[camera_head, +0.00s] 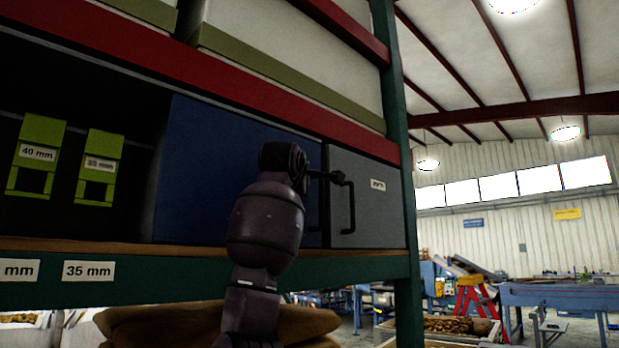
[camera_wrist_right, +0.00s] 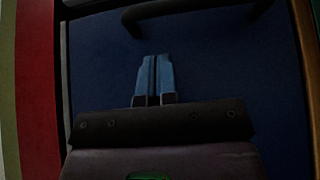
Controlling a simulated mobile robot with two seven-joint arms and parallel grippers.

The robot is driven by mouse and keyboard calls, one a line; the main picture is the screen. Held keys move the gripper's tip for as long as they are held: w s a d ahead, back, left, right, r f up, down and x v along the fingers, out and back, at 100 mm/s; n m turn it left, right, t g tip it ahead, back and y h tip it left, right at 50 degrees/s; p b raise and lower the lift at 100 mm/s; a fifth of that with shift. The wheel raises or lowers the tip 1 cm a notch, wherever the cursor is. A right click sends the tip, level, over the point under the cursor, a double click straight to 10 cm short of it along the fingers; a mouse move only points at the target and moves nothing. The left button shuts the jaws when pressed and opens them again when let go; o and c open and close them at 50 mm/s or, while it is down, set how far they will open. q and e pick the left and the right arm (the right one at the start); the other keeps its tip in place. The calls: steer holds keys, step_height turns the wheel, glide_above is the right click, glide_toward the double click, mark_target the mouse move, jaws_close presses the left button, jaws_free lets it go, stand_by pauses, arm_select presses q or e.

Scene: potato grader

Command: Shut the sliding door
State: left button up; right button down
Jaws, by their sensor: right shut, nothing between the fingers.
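The blue sliding door (camera_head: 215,165) covers the middle of a shelf cabinet. To its left the compartment is uncovered. A dark bar handle (camera_head: 350,205) stands off near the door's right edge, in front of a grey panel (camera_head: 375,205) in the head view. In the right wrist view the handle (camera_wrist_right: 190,10) runs across the top over the blue door surface (camera_wrist_right: 230,70). My right gripper (camera_wrist_right: 153,62) is shut and empty, its fingertips just short of the handle with blue surface showing between. My left gripper is out of view.
Two green labelled holders (camera_head: 35,160) stand in the uncovered left compartment. A red beam (camera_head: 200,80) runs above the door, a wooden shelf edge (camera_head: 90,247) below it. A green post (camera_head: 402,150) closes the right side. Brown sacks (camera_head: 150,325) lie underneath.

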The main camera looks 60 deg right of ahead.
arm_select(q)
steer(key=b, duration=0.1)
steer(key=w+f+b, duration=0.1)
steer(key=b, duration=0.1)
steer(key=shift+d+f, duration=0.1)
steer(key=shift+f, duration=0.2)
arm_select(e)
steer(key=v, duration=1)
steer(key=shift+a, duration=0.1)
